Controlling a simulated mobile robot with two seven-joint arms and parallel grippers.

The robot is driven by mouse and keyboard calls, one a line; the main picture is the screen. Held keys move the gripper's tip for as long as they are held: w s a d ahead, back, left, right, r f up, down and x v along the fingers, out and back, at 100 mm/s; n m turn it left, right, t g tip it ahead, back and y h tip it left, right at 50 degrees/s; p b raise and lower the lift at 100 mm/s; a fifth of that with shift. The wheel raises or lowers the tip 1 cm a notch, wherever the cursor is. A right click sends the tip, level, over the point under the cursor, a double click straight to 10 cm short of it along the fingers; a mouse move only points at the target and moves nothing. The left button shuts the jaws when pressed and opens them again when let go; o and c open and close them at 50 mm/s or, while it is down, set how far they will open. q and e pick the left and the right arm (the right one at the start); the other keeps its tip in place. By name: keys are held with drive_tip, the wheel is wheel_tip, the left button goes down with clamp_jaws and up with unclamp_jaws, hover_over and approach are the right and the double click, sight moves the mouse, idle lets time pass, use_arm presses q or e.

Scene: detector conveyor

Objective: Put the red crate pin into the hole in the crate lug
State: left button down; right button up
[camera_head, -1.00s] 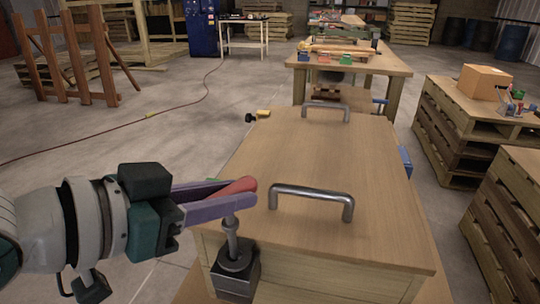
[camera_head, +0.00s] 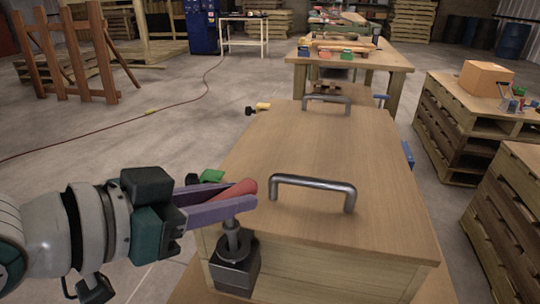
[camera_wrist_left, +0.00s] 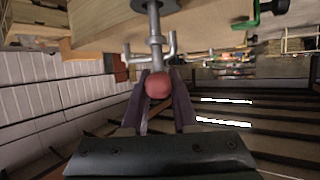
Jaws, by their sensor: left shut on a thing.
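My left gripper (camera_head: 246,197) is shut on the red crate pin (camera_head: 240,190), at the near left corner of the wooden crate. The pin's red head also shows between the fingers in the left wrist view (camera_wrist_left: 158,86). A grey metal shaft runs from the gripper down to the round collar on the dark crate lug (camera_head: 235,272). The shaft looks roughly upright and meets the collar; how deep it sits in the hole cannot be told. In the left wrist view, grey prongs show beside the shaft. My right gripper is not in view.
The crate lid (camera_head: 330,225) carries two metal handles, the nearer one (camera_head: 313,184) just right of the gripper. A green piece (camera_head: 211,176) and a yellow-and-black piece (camera_head: 258,108) stick out at the crate's left edge. Pallet stacks (camera_head: 450,130) stand at the right.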

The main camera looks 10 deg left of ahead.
use_arm(q)
drive_tip(key=shift+f+b, duration=0.75)
drive_tip(key=shift+f, duration=0.35)
drive_tip(key=c, duration=0.6)
unclamp_jaws()
drive_tip(key=shift+s, duration=0.1)
drive_tip(key=p+v, duration=0.2)
drive_tip(key=v, duration=0.7)
drive_tip(key=shift+s+a+r+p, duration=0.25)
drive_tip(key=shift+p, duration=0.15)
